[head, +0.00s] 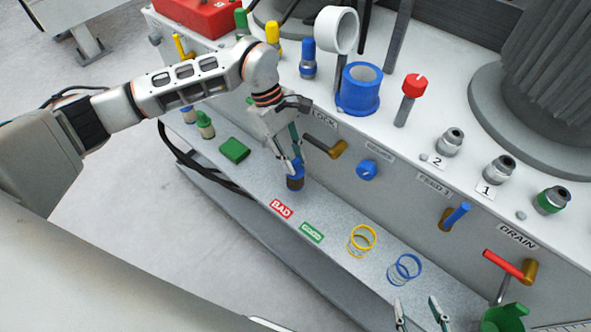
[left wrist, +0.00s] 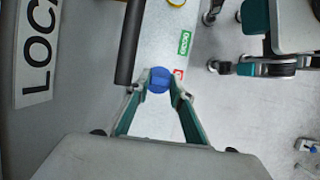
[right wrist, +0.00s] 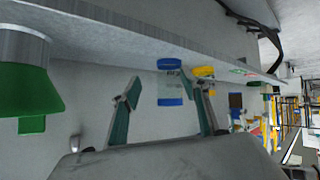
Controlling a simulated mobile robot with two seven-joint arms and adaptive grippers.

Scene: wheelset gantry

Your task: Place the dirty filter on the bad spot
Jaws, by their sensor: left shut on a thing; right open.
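The dirty filter (head: 296,182), a small cylinder with blue and dark parts, is upright between the fingertips of my left gripper (head: 294,166), which is shut on it. Its round blue top (left wrist: 159,79) shows in the left wrist view. It is just behind the red BAD label (head: 281,209) on the shelf, not over it. I cannot tell whether its lower end touches the shelf. The red label (left wrist: 178,74) is partly hidden by a finger in the left wrist view. My right gripper (head: 421,314) is open and empty at the shelf's front right; its fingers also show in the right wrist view (right wrist: 165,105).
The green GOOD label (head: 312,232) lies right of BAD. Yellow (head: 361,241) and blue (head: 404,270) coils stand farther right. A green block (head: 234,150) lies left. The LOCK handle (head: 325,147) juts out close to my left gripper. The shelf around BAD is clear.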

